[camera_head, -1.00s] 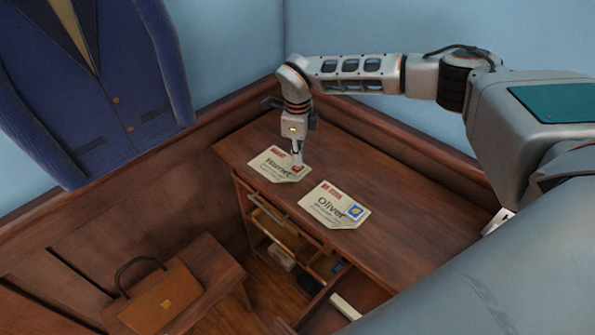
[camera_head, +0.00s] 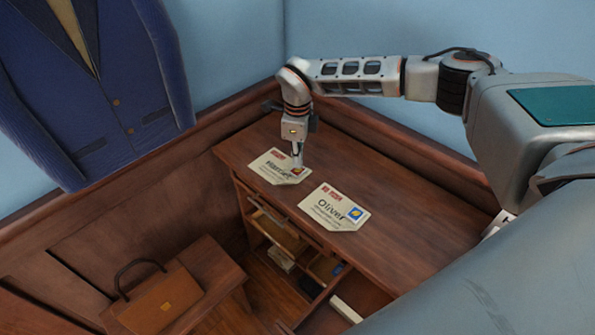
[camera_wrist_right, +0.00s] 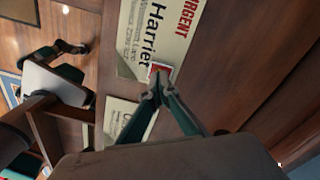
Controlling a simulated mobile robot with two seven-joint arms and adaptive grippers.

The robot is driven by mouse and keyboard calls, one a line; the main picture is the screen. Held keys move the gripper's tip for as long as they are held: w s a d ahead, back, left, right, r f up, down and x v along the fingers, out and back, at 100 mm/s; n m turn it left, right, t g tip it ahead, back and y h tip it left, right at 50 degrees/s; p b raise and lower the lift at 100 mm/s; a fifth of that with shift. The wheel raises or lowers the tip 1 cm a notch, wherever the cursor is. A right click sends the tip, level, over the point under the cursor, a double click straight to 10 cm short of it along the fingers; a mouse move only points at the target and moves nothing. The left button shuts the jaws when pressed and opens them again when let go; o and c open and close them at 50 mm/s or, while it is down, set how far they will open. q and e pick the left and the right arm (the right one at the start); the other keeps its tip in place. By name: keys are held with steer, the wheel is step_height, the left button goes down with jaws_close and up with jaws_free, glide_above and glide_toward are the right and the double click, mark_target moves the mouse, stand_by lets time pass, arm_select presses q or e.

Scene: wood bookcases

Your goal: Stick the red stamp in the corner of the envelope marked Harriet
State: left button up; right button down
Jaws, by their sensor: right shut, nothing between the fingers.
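The Harriet envelope (camera_head: 270,166) lies flat on the brown desk, a cream card with its name in dark letters. The small red stamp (camera_head: 297,170) lies at its right corner, partly covered by my gripper. My right gripper (camera_head: 297,163) points straight down at that corner, its fingertips closed together with nothing between them. In the right wrist view, the fingertips (camera_wrist_right: 158,82) meet just in front of the red stamp (camera_wrist_right: 161,69) at the edge of the envelope (camera_wrist_right: 153,38). Whether they touch it I cannot tell. My left gripper is out of view.
The Oliver envelope (camera_head: 323,207) lies close by on the desk (camera_head: 410,228), with a blue and yellow stamp (camera_head: 355,213) at its corner. Bare desk lies to the right. A drawer and shelves are open at the front. A brown bag (camera_head: 160,300) stands at lower left.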

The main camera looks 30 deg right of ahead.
mark_target(298, 170)
steer(key=shift+f+b, duration=0.45)
steer(key=shift+f, duration=0.6)
stand_by(0.4)
steer(key=shift+s+f, duration=0.1)
stand_by(1.2)
steer(key=shift+r+p, duration=1.4)
steer(key=shift+r, duration=2.2)
